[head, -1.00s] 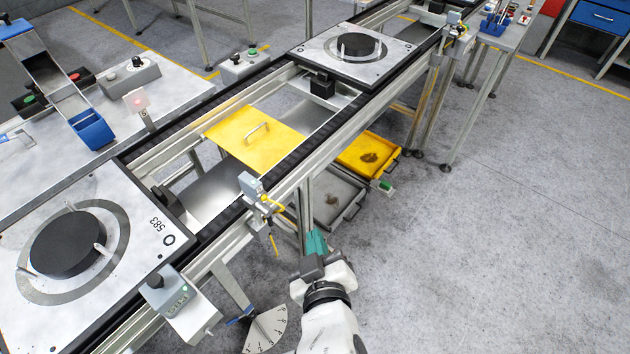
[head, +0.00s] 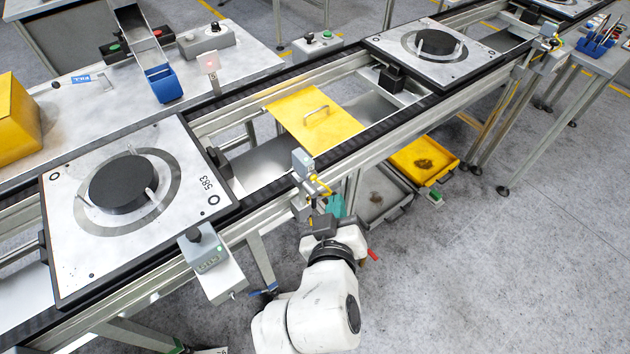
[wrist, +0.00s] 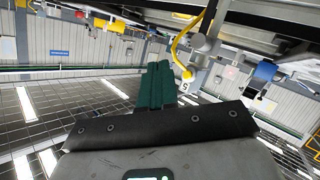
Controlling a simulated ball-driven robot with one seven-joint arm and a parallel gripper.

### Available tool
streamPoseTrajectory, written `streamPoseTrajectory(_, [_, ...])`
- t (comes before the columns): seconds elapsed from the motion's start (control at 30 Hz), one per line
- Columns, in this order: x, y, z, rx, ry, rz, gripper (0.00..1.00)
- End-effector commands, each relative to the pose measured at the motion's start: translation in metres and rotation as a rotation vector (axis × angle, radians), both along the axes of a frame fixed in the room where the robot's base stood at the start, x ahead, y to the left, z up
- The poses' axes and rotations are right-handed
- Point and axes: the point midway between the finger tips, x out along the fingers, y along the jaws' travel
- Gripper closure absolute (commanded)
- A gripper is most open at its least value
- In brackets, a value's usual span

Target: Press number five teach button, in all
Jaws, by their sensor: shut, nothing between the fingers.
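A small grey sensor (head: 303,162) with a yellow cable is fixed to the near rail of the conveyor. I cannot make out a teach button for sure. My gripper (head: 335,206) has teal fingers, shut and empty, just below and right of the sensor in the head view. In the wrist view the fingers (wrist: 157,84) point up, left of the round part, and appear apart from it.
A pallet marked 583 (head: 190,135) carries a black disc (head: 124,184). A grey control box (head: 210,262) hangs on the near rail. A yellow plate (head: 290,108) bridges the conveyor. A yellow tray (head: 448,174) lies below. Floor at right is clear.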

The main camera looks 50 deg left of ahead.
Motion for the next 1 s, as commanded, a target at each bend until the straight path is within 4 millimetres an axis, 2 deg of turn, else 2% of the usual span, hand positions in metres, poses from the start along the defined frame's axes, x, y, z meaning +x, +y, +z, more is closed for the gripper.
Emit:
streamPoseTrajectory(0.1, [0.001,0.015,-0.002,0.001,0.0,0.0,1.0])
streamPoseTrajectory(0.33, [0.002,0.03,-0.001,0.0,-0.001,-0.001,1.0])
streamPoseTrajectory(1.0, [0.002,0.033,0.0,-0.001,0.001,0.0,1.0])
